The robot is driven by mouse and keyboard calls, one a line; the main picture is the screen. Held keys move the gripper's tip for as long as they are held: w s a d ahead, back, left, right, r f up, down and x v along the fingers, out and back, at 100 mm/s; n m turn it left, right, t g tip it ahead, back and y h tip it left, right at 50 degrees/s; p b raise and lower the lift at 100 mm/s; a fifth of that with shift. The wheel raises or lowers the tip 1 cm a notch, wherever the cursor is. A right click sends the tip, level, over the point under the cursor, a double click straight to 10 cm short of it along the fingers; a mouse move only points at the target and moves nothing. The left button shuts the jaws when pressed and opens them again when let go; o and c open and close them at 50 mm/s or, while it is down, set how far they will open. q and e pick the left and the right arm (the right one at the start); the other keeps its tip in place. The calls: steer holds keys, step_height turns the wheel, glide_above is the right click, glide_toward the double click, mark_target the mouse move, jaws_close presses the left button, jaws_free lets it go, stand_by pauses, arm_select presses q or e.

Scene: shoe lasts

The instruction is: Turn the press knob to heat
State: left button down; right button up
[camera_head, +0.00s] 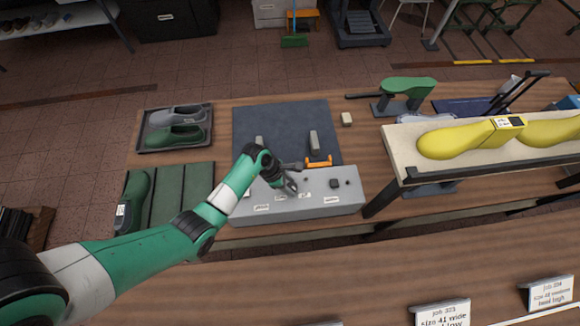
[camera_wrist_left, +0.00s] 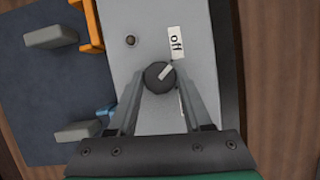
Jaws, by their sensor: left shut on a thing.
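The press knob (camera_wrist_left: 158,77) is dark and round with a pale pointer mark, on the grey control panel (camera_wrist_left: 140,15). Its mark points up and right, toward a white label reading "off" (camera_wrist_left: 176,42). My left gripper (camera_wrist_left: 159,82) is shut on the knob, one finger on each side. In the head view, my left gripper (camera_head: 289,186) is down at the grey panel box (camera_head: 340,203), and the knob is hard to make out there. Another pale label edge (camera_wrist_left: 182,104) is partly hidden by the right finger. My right gripper is not in view.
Behind the panel lies a dark mat (camera_head: 270,120) with grey blocks and an orange bracket (camera_head: 318,162). A raised board (camera_head: 400,160) with yellow lasts stands right.

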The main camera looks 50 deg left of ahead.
arm_select(q)
steer(key=shift+w+m+g+h, duration=0.1)
steer(key=shift+m+g+h, duration=0.25)
steer(key=shift+m, duration=0.75)
steer(key=shift+f+m+g+h+b, duration=0.1)
steer(key=shift+m+g+h+b, duration=0.15)
steer(key=shift+m+b, duration=0.4)
steer(key=m+g+b, duration=0.1)
steer(key=m, duration=0.1)
steer(key=m+b, duration=0.1)
steer(key=m, duration=0.2)
steer(key=shift+w+a+f+g+h, duration=0.1)
steer(key=shift+w+g+h, duration=0.1)
steer(key=shift+g+h, duration=0.15)
steer(key=m+g+b, duration=0.1)
steer(key=m+b, duration=0.2)
steer(key=b, duration=0.1)
steer(key=m+g+b, duration=0.2)
steer(key=m+b, duration=0.2)
steer(key=shift+w+f, duration=0.1)
steer(key=shift+w, duration=0.05)
steer(key=shift+r+m+y+b, duration=0.25)
steer(key=shift+m+y+b, duration=0.2)
steer(key=shift+m+b, duration=0.5)
steer(key=shift+c, duration=1.6)
jaws_free()
steer(key=shift+r, duration=0.1)
